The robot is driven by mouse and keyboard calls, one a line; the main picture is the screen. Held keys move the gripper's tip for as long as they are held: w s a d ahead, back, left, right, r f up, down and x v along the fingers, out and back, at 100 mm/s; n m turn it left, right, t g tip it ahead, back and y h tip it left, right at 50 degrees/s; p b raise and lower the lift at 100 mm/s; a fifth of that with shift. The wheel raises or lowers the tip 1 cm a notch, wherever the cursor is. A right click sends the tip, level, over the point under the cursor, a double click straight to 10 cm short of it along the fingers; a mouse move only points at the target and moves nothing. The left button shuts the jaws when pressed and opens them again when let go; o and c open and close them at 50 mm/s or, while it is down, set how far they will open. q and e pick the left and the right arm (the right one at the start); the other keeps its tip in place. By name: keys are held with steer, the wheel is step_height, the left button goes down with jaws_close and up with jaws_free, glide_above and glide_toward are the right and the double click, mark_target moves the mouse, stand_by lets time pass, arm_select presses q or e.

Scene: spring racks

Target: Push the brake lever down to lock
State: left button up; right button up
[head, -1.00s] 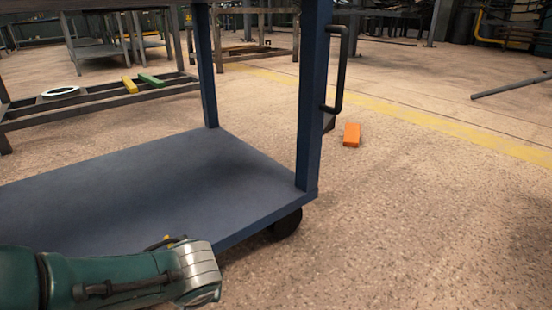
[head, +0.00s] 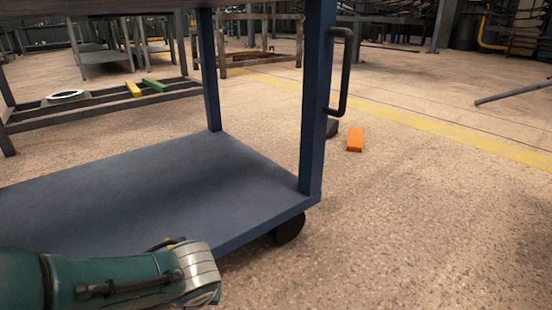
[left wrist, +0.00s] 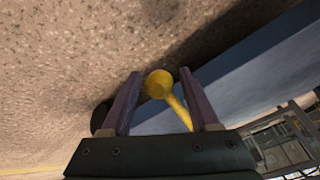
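The yellow lever with a round knob (left wrist: 159,83) shows in the left wrist view, close to the side of the blue cart (left wrist: 240,75). My left gripper (left wrist: 160,73) is open, with one finger on each side of the knob. The knob appears between the fingers; I cannot tell whether they touch it. In the head view my left arm reaches in at the lower left, beside the cart's lower shelf (head: 150,190), and its fingers are hidden. The lever cannot be made out clearly there. My right gripper is not in view.
The cart has a black handle (head: 345,70) on its post and a dark wheel (head: 290,226) below. An orange block (head: 355,140) lies on the floor beyond it. A low rack (head: 100,115) stands at the back left.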

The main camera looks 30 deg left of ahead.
arm_select(q)
steer(key=shift+p+v, duration=4.85)
steer(key=shift+v, duration=0.15)
steer(key=s+d+r+m+h+p, duration=0.25)
steer(key=s+r+p, duration=0.25)
steer(key=r+p, duration=1.8)
steer(key=s+d+r+m+h+p, duration=0.1)
steer(key=s+d+r+m+p, duration=0.25)
steer(key=r+p, duration=2.05)
steer(key=s+d+r+m+h+p, duration=0.2)
steer(key=s+r+p, duration=0.3)
steer(key=r+p, duration=1.8)
steer(key=shift+t, duration=0.3)
step_height(320, 180, up, 45)
steer(key=p, duration=2.7)
steer(key=shift+s+d+r, duration=0.1)
steer(key=shift+s, duration=0.05)
